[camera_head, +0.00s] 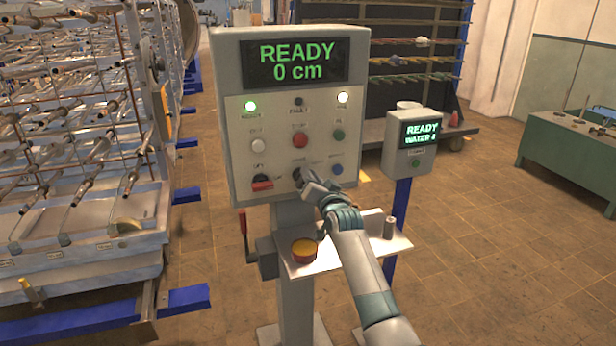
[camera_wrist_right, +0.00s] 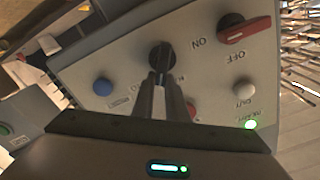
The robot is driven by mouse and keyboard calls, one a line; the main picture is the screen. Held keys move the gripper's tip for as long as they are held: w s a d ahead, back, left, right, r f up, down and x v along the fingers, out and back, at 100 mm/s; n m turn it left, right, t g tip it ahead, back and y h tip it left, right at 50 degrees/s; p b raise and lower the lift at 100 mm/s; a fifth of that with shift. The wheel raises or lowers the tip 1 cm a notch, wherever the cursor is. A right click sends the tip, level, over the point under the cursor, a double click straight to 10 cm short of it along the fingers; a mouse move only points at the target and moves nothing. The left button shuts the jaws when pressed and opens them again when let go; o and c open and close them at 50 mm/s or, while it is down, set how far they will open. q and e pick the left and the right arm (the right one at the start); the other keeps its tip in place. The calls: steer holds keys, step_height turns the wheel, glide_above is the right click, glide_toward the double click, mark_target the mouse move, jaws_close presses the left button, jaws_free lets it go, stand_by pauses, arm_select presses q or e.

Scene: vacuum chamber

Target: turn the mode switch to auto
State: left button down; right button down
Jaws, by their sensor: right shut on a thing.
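The control panel (camera_head: 238,140) is a grey box on a post, with a display (camera_head: 293,62) reading "READY 0 cm". The mode switch is a black knob low in the middle of the panel; in the right wrist view its round black top (camera_wrist_right: 161,53) shows just beyond my fingertips. My right gripper (camera_head: 303,178) reaches up to the panel from the lower right and is shut on this knob. In the right wrist view its two fingers (camera_wrist_right: 160,84) are close together on the knob. The fingers hide which way the knob points. My left gripper is not in view.
A red ON/OFF handle (camera_head: 262,184) sits left of the knob, a blue button (camera_head: 337,169) right of it. Red, green and white buttons are above. A small shelf (camera_head: 345,262) holds a yellow-filled bowl (camera_head: 304,251) below. A second display box (camera_head: 410,145) stands right.

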steer(key=m, duration=0.3)
steer(key=f+m, duration=0.1)
steer(key=m, duration=0.1)
steer(key=shift+w+d, duration=0.1)
steer(key=shift+d, duration=0.3)
steer(key=shift+m, duration=0.3)
steer(key=c, duration=1.8)
jaws_free()
steer(key=shift+o, duration=0.2)
steer(key=p+v, duration=1.2)
steer(key=v, duration=0.5)
steer(key=shift+d, duration=0.1)
